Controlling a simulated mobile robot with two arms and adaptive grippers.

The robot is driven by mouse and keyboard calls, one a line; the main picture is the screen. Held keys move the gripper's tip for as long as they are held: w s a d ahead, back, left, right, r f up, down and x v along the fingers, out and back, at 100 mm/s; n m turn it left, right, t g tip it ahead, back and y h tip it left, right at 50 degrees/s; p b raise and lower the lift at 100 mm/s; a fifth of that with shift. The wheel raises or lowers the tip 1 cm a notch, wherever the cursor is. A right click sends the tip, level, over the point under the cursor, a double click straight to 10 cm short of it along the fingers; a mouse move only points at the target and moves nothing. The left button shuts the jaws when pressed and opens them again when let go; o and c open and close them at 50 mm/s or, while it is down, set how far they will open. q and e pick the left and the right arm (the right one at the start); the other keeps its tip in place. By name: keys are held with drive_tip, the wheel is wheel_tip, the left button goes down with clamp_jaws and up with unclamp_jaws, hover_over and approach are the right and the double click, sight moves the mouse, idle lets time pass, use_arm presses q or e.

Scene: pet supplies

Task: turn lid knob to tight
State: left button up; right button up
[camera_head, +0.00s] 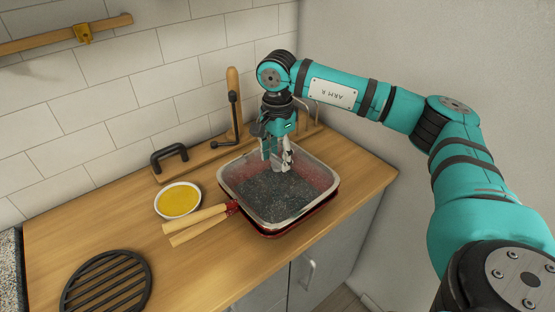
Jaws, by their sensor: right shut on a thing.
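A square red pan (331,198) with a pale metal-looking rim stands on the wooden counter. Its top looks like a clear or speckled dark lid (268,197); I cannot tell its surface clearly. My right gripper (280,164) points straight down over the back part of the pan, its fingertips at the dark surface. It is shut on what I take to be the lid knob, which the fingers hide. No tight mark is readable. My left gripper is not in view.
Two wooden handles (196,222) stick out left of the pan. A white bowl of yellow stuff (178,201) and a round black grate (107,283) sit to the left. Behind are a wooden board (205,157) with a black handle (170,156) and the tiled wall.

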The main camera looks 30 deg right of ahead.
drive_tip(key=m+b, duration=0.1)
drive_tip(key=m, duration=0.3)
drive_tip(key=shift+m, duration=0.3)
drive_tip(key=m+b, duration=0.1)
drive_tip(key=m, duration=0.2)
drive_tip(key=shift+m, duration=0.4)
drive_tip(key=m, duration=0.4)
drive_tip(key=shift+b, duration=0.4)
drive_tip(key=m, duration=0.5)
drive_tip(key=shift+w, duration=0.1)
drive_tip(key=o, duration=1.2)
drive_tip(key=shift+c, duration=0.2)
drive_tip(key=shift+r, duration=0.15)
